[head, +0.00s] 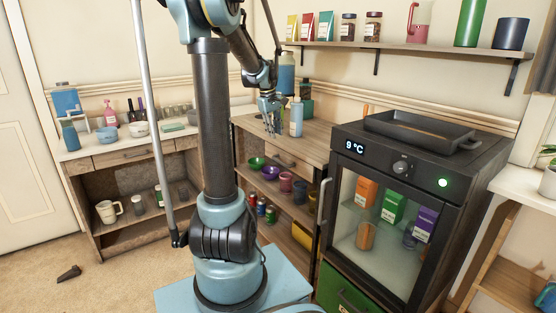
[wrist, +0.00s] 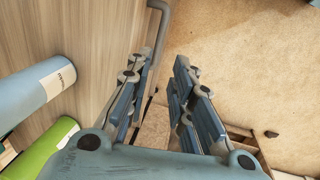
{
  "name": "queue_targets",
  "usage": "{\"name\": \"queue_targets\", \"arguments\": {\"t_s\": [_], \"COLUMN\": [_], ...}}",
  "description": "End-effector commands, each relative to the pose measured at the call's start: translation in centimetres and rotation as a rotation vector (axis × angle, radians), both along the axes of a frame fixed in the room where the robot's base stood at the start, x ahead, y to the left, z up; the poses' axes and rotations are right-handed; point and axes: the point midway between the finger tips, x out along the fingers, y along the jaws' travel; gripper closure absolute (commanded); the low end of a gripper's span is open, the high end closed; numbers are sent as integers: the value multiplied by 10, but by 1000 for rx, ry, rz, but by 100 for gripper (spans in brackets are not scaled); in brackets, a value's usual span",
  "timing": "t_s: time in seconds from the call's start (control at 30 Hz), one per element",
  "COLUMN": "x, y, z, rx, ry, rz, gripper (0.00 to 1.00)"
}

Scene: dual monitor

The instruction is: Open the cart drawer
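The drawer looks shut. My gripper (head: 271,128) is above the cart top in the head view. In the wrist view my gripper (wrist: 162,65) is open and empty, its two fingers apart. A grey bar handle (wrist: 158,32) runs along the edge of the wooden top (wrist: 95,50), just beyond the fingertips. It looks like the drawer's handle, its lower part partly hidden by the left finger. I cannot tell whether they touch.
Bottles stand on the cart top, one pale blue (head: 296,117); a blue bottle (wrist: 35,90) and a green one (wrist: 45,148) show beside my gripper. Bowls and cups fill the cart shelf (head: 262,185). A glass-fronted fridge (head: 385,215) stands right. Carpet (wrist: 250,60) is open.

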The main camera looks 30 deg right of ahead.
Motion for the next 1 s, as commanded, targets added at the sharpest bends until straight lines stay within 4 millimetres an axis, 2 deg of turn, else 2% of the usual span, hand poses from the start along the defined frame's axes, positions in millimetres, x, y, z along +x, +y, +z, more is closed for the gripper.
{"name": "queue_targets", "arguments": {"t_s": [0.6, 0.8, 1.0], "x": [2, 2, 2], "y": [-20, -25, -26], "z": [-102, -125, -135], "rx": [0, 0, 0], "ry": [0, 0, -1], "rz": [-1, -1, 0], "gripper": [79, 79, 79]}}
